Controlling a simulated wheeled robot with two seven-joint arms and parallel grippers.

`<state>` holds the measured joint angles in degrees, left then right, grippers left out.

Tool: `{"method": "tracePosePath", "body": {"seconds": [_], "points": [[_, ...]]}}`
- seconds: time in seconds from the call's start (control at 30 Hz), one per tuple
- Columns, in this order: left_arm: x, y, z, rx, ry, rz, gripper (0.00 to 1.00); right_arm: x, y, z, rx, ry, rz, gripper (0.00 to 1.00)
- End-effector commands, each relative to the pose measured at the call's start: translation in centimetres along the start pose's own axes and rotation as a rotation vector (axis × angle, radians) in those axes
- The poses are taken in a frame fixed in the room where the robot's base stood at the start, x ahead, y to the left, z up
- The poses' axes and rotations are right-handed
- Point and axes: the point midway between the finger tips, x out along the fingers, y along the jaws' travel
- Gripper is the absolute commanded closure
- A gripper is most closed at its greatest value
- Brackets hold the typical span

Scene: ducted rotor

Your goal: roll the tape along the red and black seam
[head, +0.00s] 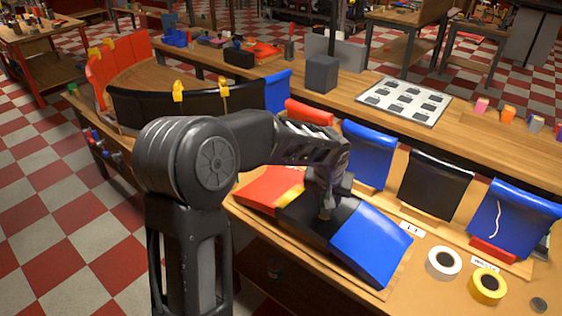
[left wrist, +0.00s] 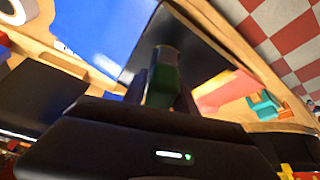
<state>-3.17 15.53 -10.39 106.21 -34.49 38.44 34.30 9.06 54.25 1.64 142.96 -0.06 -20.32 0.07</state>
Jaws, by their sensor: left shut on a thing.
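A sloped piece of red (head: 268,186), black (head: 345,215) and blue (head: 370,245) panels lies on the near bench. A yellow tape strip (head: 291,194) lies along the red and black seam, partly hidden by my arm. My left gripper (head: 325,200) is above the black panel, to the right of that seam. In the left wrist view it is shut on a tool with a dark green handle (left wrist: 163,80); the tool's working end is unclear. The red panel (left wrist: 232,90) shows beside it there. My right gripper is not in view.
A white tape roll (head: 444,263) and a yellow tape roll (head: 488,286) lie at the bench's right. Blue and black sheets (head: 435,182) hang behind the panels. A curved red and black wall (head: 150,105) stands at the left. A parts board (head: 403,101) lies farther back.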

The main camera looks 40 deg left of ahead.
Motion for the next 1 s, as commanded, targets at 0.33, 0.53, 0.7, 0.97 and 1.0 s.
{"method": "tracePosePath", "body": {"seconds": [0.33,0.53,0.7,0.97,1.0], "points": [[-1.6,-13.3,-6.2,-0.356,0.010,-0.149,1.00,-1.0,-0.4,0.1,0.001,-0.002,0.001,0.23],[-1.8,-14.8,-6.6,-0.394,0.012,-0.166,1.00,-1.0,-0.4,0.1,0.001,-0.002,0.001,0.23],[-1.8,-14.8,-6.6,-0.392,0.012,-0.165,1.00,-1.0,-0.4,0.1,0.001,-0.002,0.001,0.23],[-1.0,-14.6,-6.2,-0.391,0.011,-0.165,1.00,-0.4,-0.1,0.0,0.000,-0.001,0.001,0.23],[-0.7,-14.6,-6.1,-0.391,0.011,-0.165,1.00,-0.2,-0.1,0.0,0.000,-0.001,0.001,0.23]]}}
